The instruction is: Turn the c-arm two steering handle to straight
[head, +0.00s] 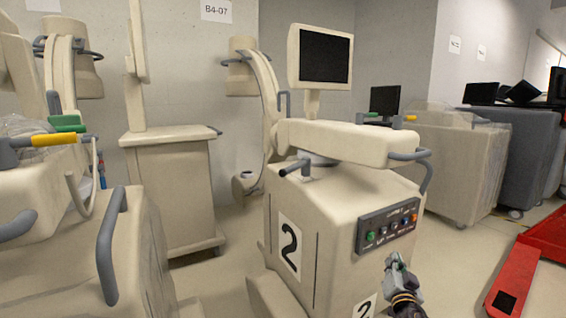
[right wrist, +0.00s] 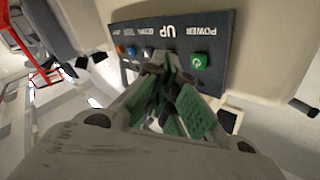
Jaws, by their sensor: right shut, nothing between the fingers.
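C-arm two is a beige cart (head: 335,205) with a large "2" label on its front. Its grey steering handle (head: 294,168) looks like a short bar with a dark end, on a stub at the left of the cart top, below the horizontal arm. A dark-tipped bar (right wrist: 303,110) at the right of the right wrist view may be the same handle. My right gripper (head: 393,260) is shut and empty, low in front of the control panel (head: 388,225). In the right wrist view its green-padded fingers (right wrist: 168,78) are close to the panel; contact is unclear. My left gripper is out of view.
The panel has a green power button (right wrist: 200,61) and several others. A monitor (head: 325,55) stands above the cart. A grey side handle (head: 410,156) projects right. Other carts stand left and behind. A red pallet jack (head: 515,270) is at right, with open floor before it.

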